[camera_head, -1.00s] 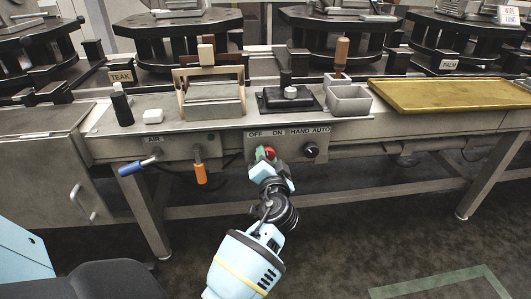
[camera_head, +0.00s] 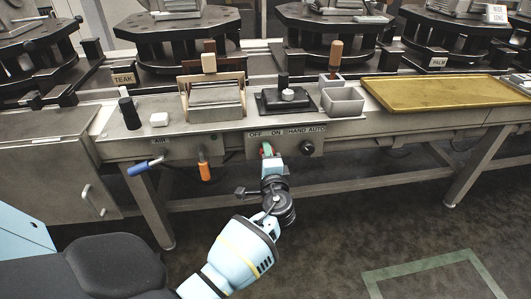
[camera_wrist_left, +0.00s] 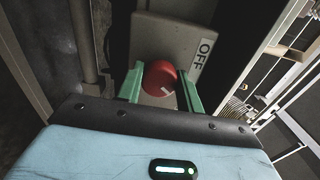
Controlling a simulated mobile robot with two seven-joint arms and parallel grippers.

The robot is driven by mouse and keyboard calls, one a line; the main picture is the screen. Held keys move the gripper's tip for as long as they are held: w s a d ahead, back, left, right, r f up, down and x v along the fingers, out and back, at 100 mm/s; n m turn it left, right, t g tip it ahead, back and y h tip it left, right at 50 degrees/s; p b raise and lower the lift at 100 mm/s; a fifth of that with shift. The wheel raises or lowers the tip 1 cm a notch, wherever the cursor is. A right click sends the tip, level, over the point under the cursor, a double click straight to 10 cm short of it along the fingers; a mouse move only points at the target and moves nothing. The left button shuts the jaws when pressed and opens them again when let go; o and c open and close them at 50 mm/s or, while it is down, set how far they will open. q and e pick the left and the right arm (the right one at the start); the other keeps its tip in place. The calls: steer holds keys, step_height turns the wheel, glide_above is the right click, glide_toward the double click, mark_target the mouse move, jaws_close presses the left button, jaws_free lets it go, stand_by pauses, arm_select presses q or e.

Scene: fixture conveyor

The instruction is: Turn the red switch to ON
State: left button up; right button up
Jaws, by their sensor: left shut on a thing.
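The red switch is a round red knob (camera_wrist_left: 160,78) with a white pointer mark, on a grey panel (camera_wrist_left: 176,42) with an OFF label (camera_wrist_left: 202,56) in the left wrist view. The pointer mark is on the knob's lower right side in that view. My left gripper (camera_wrist_left: 161,84) has its green fingers on either side of the knob and is shut on it. In the head view my left gripper (camera_head: 267,149) is at the panel under the OFF and ON labels, and little of the knob shows. My right gripper is not in view.
A black HAND/AUTO knob (camera_head: 307,147) is just right of the switch. A blue-handled lever (camera_head: 145,166) and an orange handle (camera_head: 205,171) are to its left. A tray (camera_head: 450,94) and a grey open box (camera_head: 343,101) are on the bench above. The floor below is open.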

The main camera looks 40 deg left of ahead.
arm_select(q)
steer(key=shift+m, duration=0.4)
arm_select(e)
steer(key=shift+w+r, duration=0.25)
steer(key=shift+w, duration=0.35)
arm_select(q)
steer(key=o, duration=1)
steer(key=p+v, duration=0.1)
steer(key=v, duration=0.7)
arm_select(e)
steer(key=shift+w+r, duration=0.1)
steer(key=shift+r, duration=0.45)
arm_select(q)
steer(key=shift+a, duration=0.1)
